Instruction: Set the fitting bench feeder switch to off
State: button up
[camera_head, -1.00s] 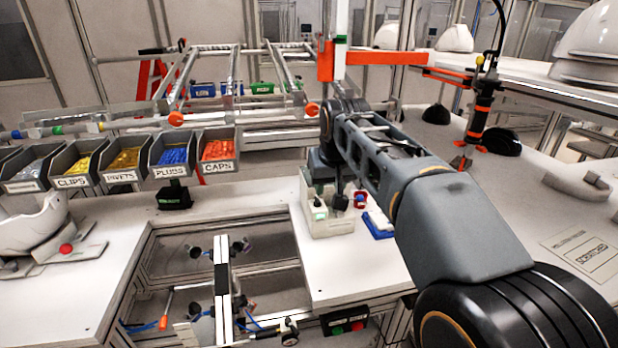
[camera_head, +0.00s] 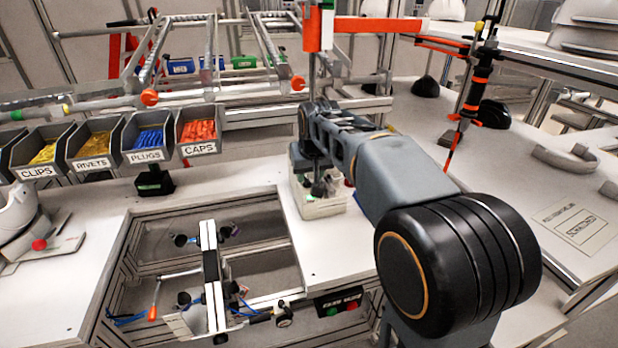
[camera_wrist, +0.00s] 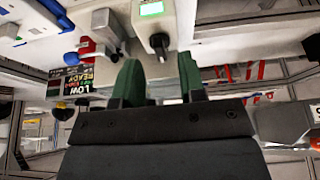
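A black knob with a pale mark (camera_wrist: 160,43) sits on a pale control box (camera_wrist: 172,18) with a lit green display in the wrist view. A dark label panel reading READY and LOW (camera_wrist: 88,80) is to its left. I cannot read which knob position is off. My gripper (camera_wrist: 158,74) has its two green-tipped fingers apart, with the knob showing between and beyond them; contact cannot be told. In the head view my gripper (camera_head: 320,185) is over a pale box (camera_head: 318,207) on the bench and partly hides its top.
Bins of clips, rivets, plugs and caps (camera_head: 198,148) stand at the left. A bench opening with a metal frame (camera_head: 210,265) lies in front. A panel with green and red buttons (camera_head: 337,304) is on the front edge. An orange-black post (camera_head: 475,95) stands at right.

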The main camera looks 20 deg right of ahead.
aim_at(307, 182)
jog(key=shift+x, duration=1.25)
jog(key=shift+c, duration=0.5)
grip_shut()
